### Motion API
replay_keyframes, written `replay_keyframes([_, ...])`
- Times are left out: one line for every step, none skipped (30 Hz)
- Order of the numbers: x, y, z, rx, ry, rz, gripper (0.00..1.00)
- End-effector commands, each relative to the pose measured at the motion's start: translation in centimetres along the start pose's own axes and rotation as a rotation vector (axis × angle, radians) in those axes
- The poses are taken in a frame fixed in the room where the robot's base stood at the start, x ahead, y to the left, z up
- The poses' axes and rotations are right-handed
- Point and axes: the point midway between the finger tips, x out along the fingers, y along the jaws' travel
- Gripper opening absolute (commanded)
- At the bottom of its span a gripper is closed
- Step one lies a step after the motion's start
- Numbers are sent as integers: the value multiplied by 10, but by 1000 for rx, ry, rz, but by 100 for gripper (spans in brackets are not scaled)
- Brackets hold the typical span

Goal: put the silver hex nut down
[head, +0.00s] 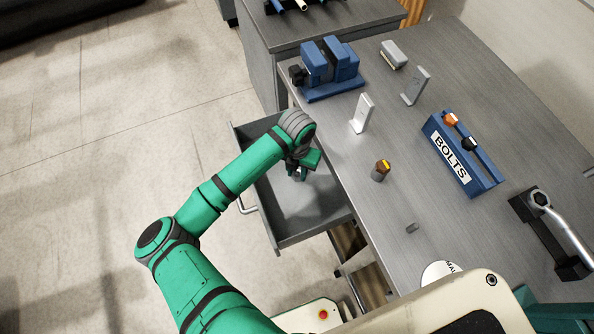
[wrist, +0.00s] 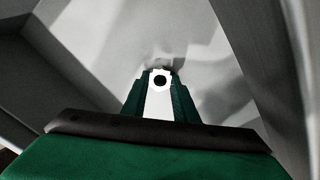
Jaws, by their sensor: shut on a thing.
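My gripper (head: 299,173) reaches down into the open drawer (head: 322,236) of the grey bench. In the wrist view its green fingers (wrist: 159,88) are shut on the silver hex nut (wrist: 160,71), which shows as a small bright piece with a dark round hole at the fingertips. The pale drawer floor lies below the nut, with soft shadows near the tips. I cannot tell whether the nut touches the floor. In the head view the nut is too small and too hidden by my gripper to make out.
The drawer walls surround my gripper, and its floor looks bare. On the bench top stand a blue vise (head: 331,66), two upright metal brackets (head: 362,112), a dark cylinder with a yellow mark (head: 380,171), a blue BOLTS rack (head: 462,155) and a wrench in a black holder (head: 562,232).

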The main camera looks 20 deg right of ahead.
Motion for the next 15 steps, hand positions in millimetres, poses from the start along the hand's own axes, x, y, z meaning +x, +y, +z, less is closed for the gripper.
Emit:
replay_keyframes([0,0,0,0,0,0,4])
replay_keyframes([0,0,0,0,0,0,4])
replay_keyframes([1,0,0,0,0,0,4])
replay_keyframes([2,0,0,0,0,0,4])
replay_keyframes([3,0,0,0,0,0,4])
replay_keyframes([3,0,0,0,0,0,31])
replay_keyframes([3,0,0,0,0,-1,38])
replay_keyframes([3,0,0,0,0,0,45])
replay_keyframes([3,0,0,0,0,0,45])
replay_keyframes([3,0,0,0,0,-1,45])
replay_keyframes([3,0,0,0,0,-1,45])
replay_keyframes([3,0,0,0,0,-1,45])
replay_keyframes([3,0,0,0,0,-1,45])
replay_keyframes([3,0,0,0,0,-1,45])
replay_keyframes([3,0,0,0,0,-1,45])
